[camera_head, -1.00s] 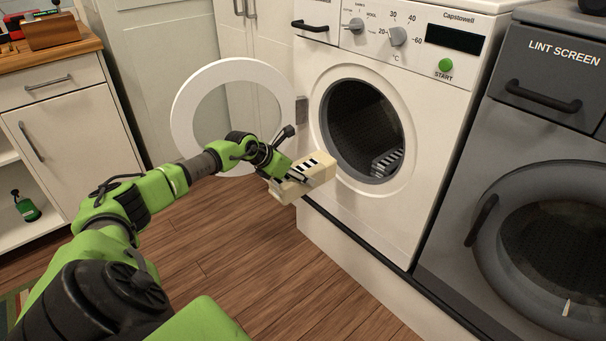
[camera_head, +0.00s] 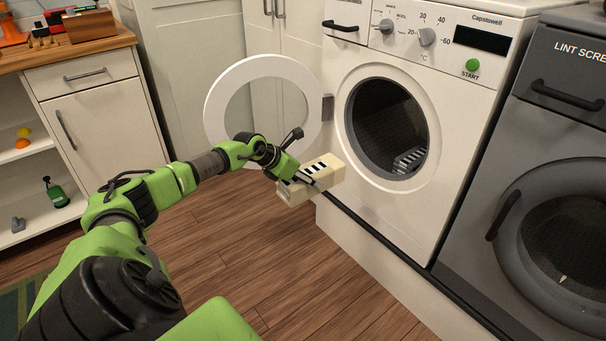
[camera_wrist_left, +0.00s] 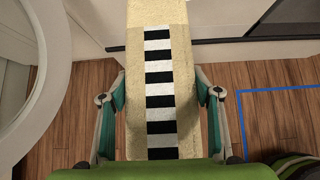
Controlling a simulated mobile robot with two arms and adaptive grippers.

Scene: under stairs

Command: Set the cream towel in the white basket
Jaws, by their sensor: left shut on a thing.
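The cream towel (camera_head: 327,171) is a folded block with a black-and-white striped band. My left gripper (camera_head: 298,181) is shut on it and holds it in the air in front of the washer. In the left wrist view the towel (camera_wrist_left: 185,60) lies between the two fingers of my left gripper (camera_wrist_left: 160,105), its far end running out of the top of the picture. The white basket is not in view. My right gripper is not in view.
The white washer (camera_head: 385,210) has its round door (camera_head: 217,105) open to the left. A striped item (camera_head: 409,160) lies inside its drum. A grey dryer (camera_head: 480,230) with a closed door stands at the right. A wood-topped cabinet (camera_head: 100,105) is at the left. Wooden floor (camera_head: 260,260) is clear.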

